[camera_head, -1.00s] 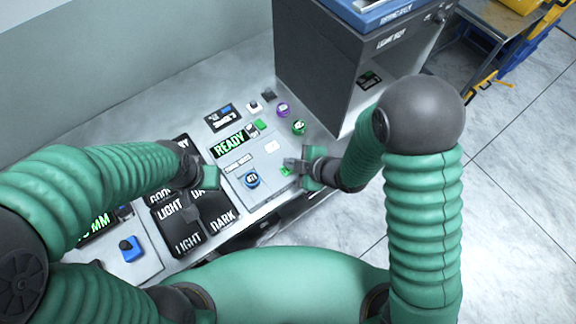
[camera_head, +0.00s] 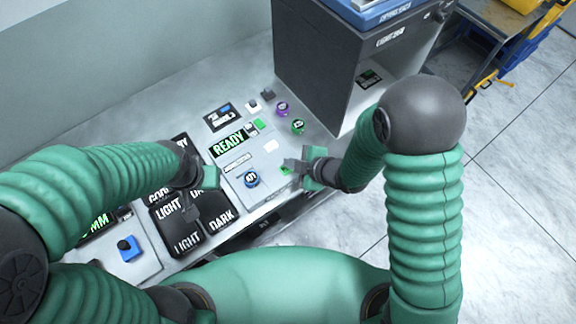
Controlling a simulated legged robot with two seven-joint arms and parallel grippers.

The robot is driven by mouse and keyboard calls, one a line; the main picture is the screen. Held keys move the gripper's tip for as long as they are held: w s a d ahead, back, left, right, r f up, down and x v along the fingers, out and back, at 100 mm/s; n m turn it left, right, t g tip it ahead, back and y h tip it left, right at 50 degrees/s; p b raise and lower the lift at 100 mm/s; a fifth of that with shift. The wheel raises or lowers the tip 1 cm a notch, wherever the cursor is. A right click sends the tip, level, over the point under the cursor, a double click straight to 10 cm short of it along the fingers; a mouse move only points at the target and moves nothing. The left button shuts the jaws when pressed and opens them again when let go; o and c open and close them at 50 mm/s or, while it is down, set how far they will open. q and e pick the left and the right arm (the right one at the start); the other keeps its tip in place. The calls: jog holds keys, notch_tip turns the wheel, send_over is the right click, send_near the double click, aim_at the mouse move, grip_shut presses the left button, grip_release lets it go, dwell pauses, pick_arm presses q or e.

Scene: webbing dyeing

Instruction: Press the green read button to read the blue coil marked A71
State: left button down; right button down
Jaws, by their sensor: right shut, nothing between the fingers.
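The blue coil (camera_head: 251,179) stands on the light grey reader panel (camera_head: 262,200), below a display (camera_head: 229,144) that reads READY in green. A green button (camera_head: 285,170) shows at the panel's right side, partly hidden by my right gripper (camera_head: 292,165). The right gripper is shut and empty, with its tips over or at the button; I cannot tell whether they touch it. My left gripper (camera_head: 192,190) is over the black sorting tiles, left of the panel. Its fingers are dark and blurred against the tiles, so its opening cannot be made out.
A purple coil (camera_head: 282,109) and a green coil (camera_head: 298,126) stand behind the panel. A large grey box (camera_head: 315,75) rises at the back right. Black tiles (camera_head: 221,219) marked LIGHT and DARK lie to the left, and a blue block (camera_head: 128,248) sits at the front left.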

jog(key=shift+f+b, duration=0.35)
jog(key=shift+f, duration=0.25)
dwell(0.6)
jog(key=shift+r+p, duration=0.7)
jog(key=shift+r, duration=0.25)
notch_tip(320, 180, up, 5)
jog(key=p, duration=0.4)
dwell(0.6)
